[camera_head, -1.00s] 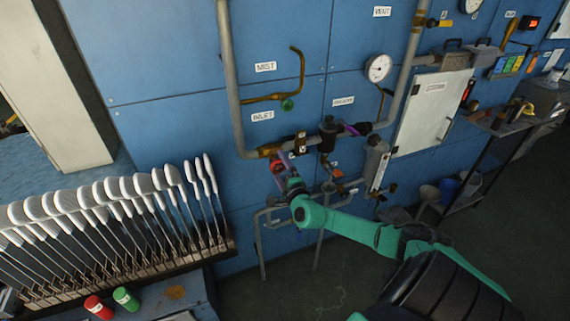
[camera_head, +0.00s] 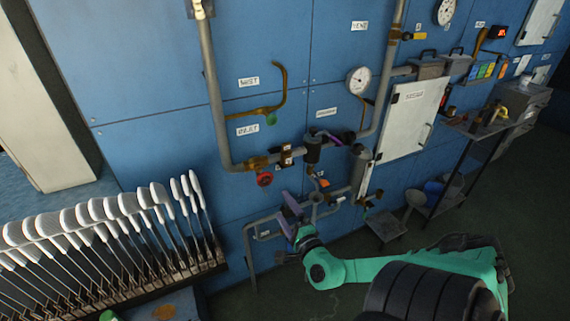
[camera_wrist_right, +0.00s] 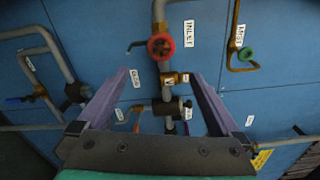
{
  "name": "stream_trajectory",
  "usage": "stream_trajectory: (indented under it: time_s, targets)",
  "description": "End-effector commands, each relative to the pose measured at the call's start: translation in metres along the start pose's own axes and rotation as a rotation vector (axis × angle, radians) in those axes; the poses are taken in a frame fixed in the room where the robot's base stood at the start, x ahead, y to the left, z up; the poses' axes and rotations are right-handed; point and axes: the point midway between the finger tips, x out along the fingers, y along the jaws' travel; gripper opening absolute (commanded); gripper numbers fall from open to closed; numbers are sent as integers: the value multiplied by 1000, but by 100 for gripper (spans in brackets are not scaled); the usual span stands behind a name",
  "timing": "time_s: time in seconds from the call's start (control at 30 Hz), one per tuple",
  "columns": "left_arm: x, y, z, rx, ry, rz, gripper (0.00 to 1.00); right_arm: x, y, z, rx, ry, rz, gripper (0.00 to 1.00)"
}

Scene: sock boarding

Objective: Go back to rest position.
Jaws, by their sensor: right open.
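My right gripper (camera_head: 288,214) is in front of the blue panel wall, below the pipework, at the end of my green right arm. Its two purple fingers stand wide apart with nothing between them in the right wrist view (camera_wrist_right: 160,78). The red valve wheel (camera_head: 264,180) labelled inlet sits on the pipe, up and left of the gripper and apart from it. The wheel also shows beyond the fingertips in the right wrist view (camera_wrist_right: 160,46). My left gripper is not in view.
Pipes and a lower pipe frame (camera_head: 249,262) stand close around the right gripper. A rack of white sock boards (camera_head: 130,205) is at the left. A dial gauge (camera_head: 359,80), a white cabinet (camera_head: 412,118) and a shelf cart (camera_head: 470,160) are at the right. Dark floor is open below.

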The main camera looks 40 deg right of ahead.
Motion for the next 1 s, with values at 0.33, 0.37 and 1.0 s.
stream_trajectory:
  time_s: [0.33,0.37,1.0]
  targets:
    - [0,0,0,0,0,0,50,1,3,-4,15,11,6,100]
    - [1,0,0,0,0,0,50,2,6,-8,38,27,15,100]
    - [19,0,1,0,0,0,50,-253,398,-149,2404,1829,-641,100]
